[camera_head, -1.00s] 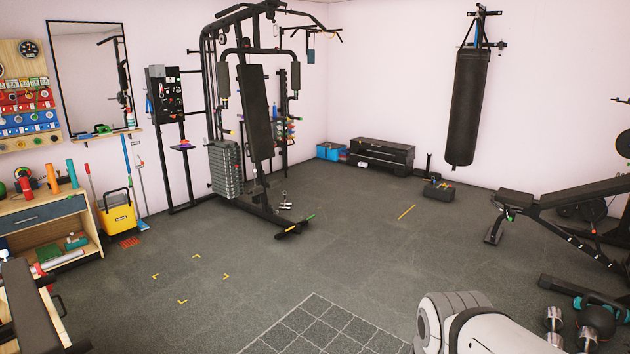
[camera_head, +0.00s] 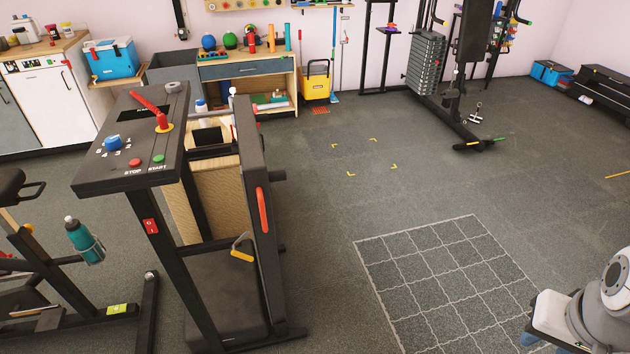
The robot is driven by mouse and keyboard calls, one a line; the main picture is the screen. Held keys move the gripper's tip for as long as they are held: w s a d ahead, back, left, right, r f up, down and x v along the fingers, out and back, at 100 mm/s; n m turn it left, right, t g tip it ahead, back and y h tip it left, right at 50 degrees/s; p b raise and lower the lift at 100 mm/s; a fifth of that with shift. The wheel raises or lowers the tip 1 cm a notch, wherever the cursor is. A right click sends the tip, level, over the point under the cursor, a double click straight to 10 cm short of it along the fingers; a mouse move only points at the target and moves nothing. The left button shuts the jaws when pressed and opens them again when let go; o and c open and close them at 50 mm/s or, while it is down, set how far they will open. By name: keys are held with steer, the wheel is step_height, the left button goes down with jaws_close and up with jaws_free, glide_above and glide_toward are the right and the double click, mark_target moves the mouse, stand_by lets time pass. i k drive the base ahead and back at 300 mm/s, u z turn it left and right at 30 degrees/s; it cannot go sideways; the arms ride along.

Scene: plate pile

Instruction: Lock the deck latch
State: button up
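A black treadmill stands at centre left with its deck (camera_head: 250,165) folded up, close to upright. A long red handle (camera_head: 263,210) is on the deck's side. A small metal lever with a yellow grip (camera_head: 242,255) sits lower down beside the frame; it looks like the deck latch, but I cannot tell whether it is engaged. The console (camera_head: 95,170) has a red lever (camera_head: 152,104), a blue knob (camera_head: 113,143) and red and green buttons. Part of my arm shows at the lower right, well apart from the treadmill. My gripper's fingers are not visible.
An exercise bike with a teal bottle (camera_head: 84,240) stands at the left, close to the treadmill. A marked grid (camera_head: 440,275) lies on the open floor between treadmill and my arm. A wooden workbench (camera_head: 250,72) and yellow bucket (camera_head: 317,80) are behind.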

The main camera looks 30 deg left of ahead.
mark_target(234, 247)
steer(key=u, duration=1.95)
steer(key=k, duration=0.65)
steer(key=z, duration=0.3)
steer(key=i, duration=1.15)
steer(key=z, duration=0.05)
